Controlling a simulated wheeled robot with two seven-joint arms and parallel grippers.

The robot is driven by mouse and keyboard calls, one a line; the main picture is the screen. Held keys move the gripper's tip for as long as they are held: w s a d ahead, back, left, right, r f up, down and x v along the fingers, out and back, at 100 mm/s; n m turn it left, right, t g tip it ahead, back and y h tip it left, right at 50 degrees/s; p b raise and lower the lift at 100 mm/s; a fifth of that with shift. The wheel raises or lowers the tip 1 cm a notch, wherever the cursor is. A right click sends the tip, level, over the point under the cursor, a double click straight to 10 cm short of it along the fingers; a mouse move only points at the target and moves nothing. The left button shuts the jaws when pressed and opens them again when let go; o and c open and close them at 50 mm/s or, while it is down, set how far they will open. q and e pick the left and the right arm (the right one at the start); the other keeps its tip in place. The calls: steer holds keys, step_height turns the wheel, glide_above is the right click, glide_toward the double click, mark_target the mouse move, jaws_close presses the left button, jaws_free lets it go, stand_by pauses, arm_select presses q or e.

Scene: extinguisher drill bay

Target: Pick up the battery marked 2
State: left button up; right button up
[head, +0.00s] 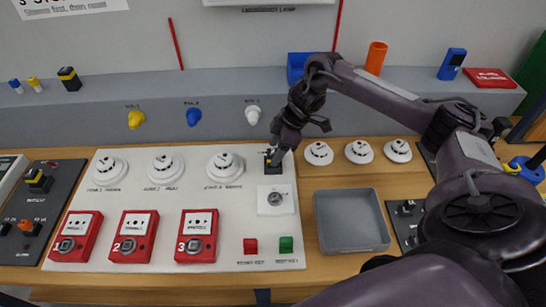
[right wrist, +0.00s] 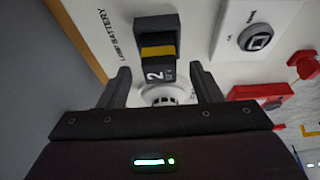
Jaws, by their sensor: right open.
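The battery marked 2 (right wrist: 158,60) is a black block with a yellow stripe and a white 2, in the upper middle of the right wrist view. It is beside the printed words LAMP BATTERY. My left gripper is not in view.
The white panel (head: 130,200) carries round detectors, a key switch (head: 276,200) and red numbered call points (head: 135,237). A grey tray (head: 352,248) is right of it. Another black-and-yellow block (head: 69,79) is on the back ledge; a similar one (head: 38,181) is at left.

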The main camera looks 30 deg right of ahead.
mark_target(273, 151)
steer(key=shift+x, duration=1.2)
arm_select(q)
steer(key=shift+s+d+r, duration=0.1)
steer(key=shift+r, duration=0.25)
arm_select(e)
steer(key=shift+w+r, duration=0.1)
steer(key=c, duration=1.3)
steer(key=shift+o, duration=0.2)
steer(key=shift+r, duration=0.1)
